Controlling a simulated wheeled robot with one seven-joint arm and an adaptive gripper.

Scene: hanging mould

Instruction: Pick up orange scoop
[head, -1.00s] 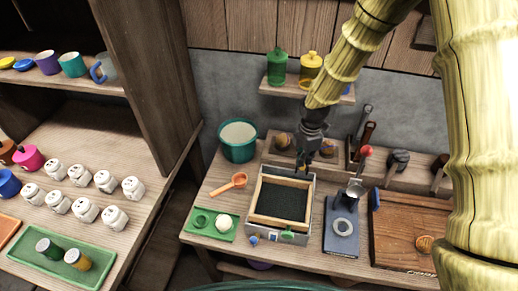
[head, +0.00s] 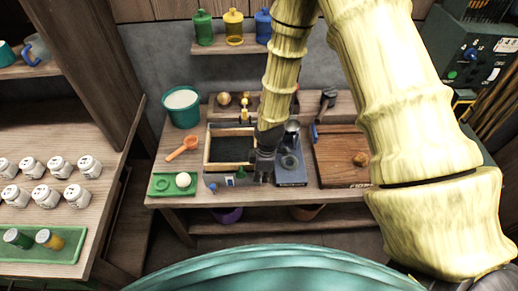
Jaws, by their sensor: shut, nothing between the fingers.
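The orange scoop (head: 183,147) lies on the wooden table in the head view. It is left of the dark, wood-framed tray, below the teal pot and above the green mat. My gripper (head: 264,176) hangs from the yellow arm near the right front corner of the framed tray, well to the right of the scoop. It is shut and empty. The fingertips are small and dark, and the arm hides part of the table's back.
A teal pot (head: 182,108) with pale contents stands behind the scoop. A green mat (head: 161,184) with a white ball (head: 183,180) lies in front. The framed tray (head: 209,150) lies between scoop and gripper. A brown board (head: 335,172) lies right. Shelves with jars stand left.

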